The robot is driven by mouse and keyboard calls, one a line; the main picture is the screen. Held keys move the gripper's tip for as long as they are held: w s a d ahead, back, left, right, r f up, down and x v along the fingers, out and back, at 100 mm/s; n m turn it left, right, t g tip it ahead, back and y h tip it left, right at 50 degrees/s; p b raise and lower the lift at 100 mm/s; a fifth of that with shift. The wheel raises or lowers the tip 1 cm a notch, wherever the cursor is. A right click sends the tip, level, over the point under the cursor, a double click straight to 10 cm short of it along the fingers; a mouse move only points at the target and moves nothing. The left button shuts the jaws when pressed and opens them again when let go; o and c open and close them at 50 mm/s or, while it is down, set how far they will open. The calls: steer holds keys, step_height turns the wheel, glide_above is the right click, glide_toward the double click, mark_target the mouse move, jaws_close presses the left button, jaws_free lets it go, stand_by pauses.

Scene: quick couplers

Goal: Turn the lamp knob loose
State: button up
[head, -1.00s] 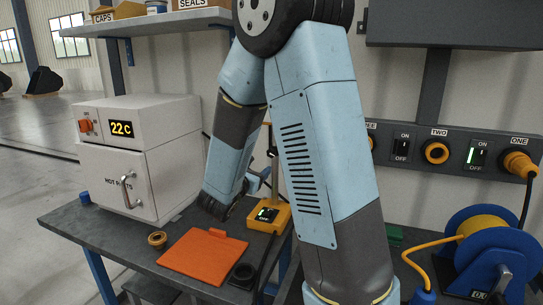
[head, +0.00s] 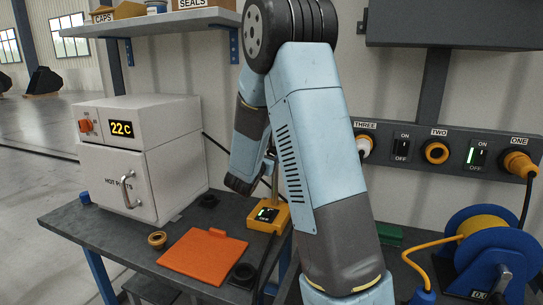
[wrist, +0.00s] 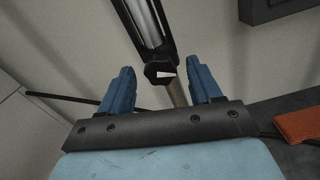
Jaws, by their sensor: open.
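The lamp stands on a yellow base (head: 268,217) on the grey bench; its brass post rises behind my arm, and its upper part is hidden there. In the wrist view the lamp's dark head with a pale tube (wrist: 147,22) comes down from the top. A dark, angular end piece, which may be the knob (wrist: 157,72), shows between the blue fingers of my gripper (wrist: 163,72), with the post (wrist: 178,93) behind it. The fingers are apart, with a gap on both sides; I see no contact.
An orange plate (head: 203,253) lies left of the lamp base, with a brass ring (head: 157,240) and dark rings nearby. A white oven (head: 150,165) stands at the left. A blue cable reel (head: 488,262) and a wall socket panel (head: 468,155) are at the right.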

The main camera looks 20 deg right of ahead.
steer(key=shift+w+d, duration=0.3)
steer(key=shift+w, duration=0.05)
steer(key=c, duration=1)
steer(key=shift+d, duration=0.2)
steer(key=shift+c, duration=0.3)
steer(key=shift+a, duration=0.15)
